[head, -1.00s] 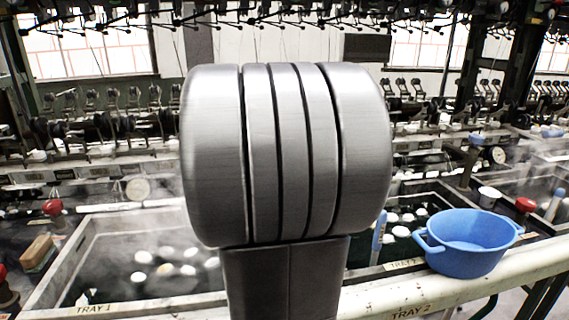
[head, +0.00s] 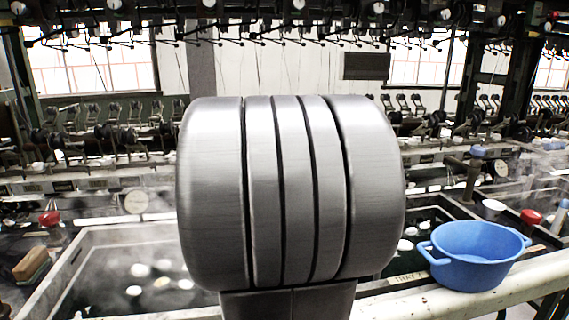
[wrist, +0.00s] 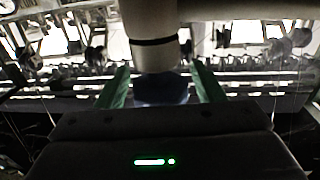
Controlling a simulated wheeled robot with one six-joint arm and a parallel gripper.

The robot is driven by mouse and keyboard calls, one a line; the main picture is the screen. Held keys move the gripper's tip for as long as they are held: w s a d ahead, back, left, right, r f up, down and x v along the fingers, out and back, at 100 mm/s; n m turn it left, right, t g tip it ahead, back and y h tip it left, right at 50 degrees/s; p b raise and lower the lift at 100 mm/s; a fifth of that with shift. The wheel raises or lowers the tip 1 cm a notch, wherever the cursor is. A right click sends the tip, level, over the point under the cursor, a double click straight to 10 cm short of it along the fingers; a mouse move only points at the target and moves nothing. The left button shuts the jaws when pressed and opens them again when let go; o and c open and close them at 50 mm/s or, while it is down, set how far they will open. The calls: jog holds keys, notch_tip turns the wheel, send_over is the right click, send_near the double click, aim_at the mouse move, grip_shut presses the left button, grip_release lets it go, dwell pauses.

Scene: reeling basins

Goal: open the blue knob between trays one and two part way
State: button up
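In the wrist view the two green fingers of my gripper (wrist: 161,76) stand apart. A dark blue rounded thing, which looks like the blue knob (wrist: 161,92), lies between them, with a dark gap on each side. A pale grey cylinder with a black band (wrist: 155,48) stands directly beyond it. In the head view my grey arm hides my gripper and this knob. The left basin (head: 92,243), with white cocoons in dark water, is left of my arm. Part of another basin with cocoons (head: 405,245) shows to the right.
A blue two-handled tub (head: 475,257) sits on the pale front rail (head: 400,305) at right. Red knobs (head: 48,218) and (head: 531,216) show at far left and far right. A brown block (head: 30,263) lies at left. Reeling machinery fills the back.

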jog(key=shift+s, duration=0.1)
jog(key=s, duration=0.7)
jog(key=shift+s+d, duration=0.15)
jog(key=shift+d, duration=0.25)
jog(key=shift+o, duration=0.5)
